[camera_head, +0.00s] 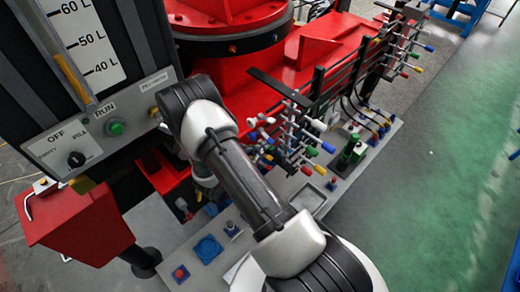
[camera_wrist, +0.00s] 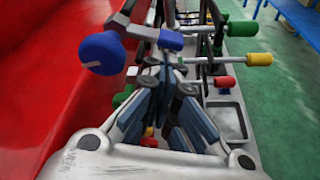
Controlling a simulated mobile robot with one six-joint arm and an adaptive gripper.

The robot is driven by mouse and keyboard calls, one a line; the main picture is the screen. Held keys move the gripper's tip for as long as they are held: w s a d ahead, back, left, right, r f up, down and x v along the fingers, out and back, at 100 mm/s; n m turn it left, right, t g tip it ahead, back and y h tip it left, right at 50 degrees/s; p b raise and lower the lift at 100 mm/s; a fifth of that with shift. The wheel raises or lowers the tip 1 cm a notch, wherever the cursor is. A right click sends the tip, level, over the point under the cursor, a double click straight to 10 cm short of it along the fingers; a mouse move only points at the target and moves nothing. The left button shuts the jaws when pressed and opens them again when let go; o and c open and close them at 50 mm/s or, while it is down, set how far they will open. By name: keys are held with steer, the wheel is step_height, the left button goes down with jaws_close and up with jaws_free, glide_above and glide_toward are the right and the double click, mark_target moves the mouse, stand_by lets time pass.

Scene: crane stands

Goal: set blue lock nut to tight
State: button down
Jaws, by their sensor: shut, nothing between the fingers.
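In the wrist view a large round blue knob (camera_wrist: 103,53) sits at the upper left on a pale rod. A smaller blue cylinder (camera_wrist: 170,40) is just beyond my fingertips on a similar rod. I cannot tell which of these, if either, is the blue lock nut. My gripper (camera_wrist: 169,72) is shut and empty, its tips just below the smaller blue cylinder; I cannot tell whether they touch. In the head view my arm hides most of the gripper. A blue square-based knob (camera_head: 207,248) is on the grey panel there.
A grey tray (camera_wrist: 226,120) is at the right. A red machine body (camera_wrist: 50,80) fills the left. Green floor (camera_head: 450,150) is open at the right.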

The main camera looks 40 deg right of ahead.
mark_target(270, 144)
steer(key=shift+s+r+b, duration=0.2)
steer(key=shift+r+b, duration=0.1)
stand_by(0.4)
steer(key=r+n+g, duration=0.1)
steer(key=n+g, duration=0.1)
steer(key=n, duration=0.1)
steer(key=s+r+n+g+b, duration=0.1)
steer(key=n, duration=0.1)
steer(key=shift+s+d+r, duration=0.1)
steer(key=shift+r, duration=0.2)
stand_by(0.3)
steer(key=shift+r, duration=0.1)
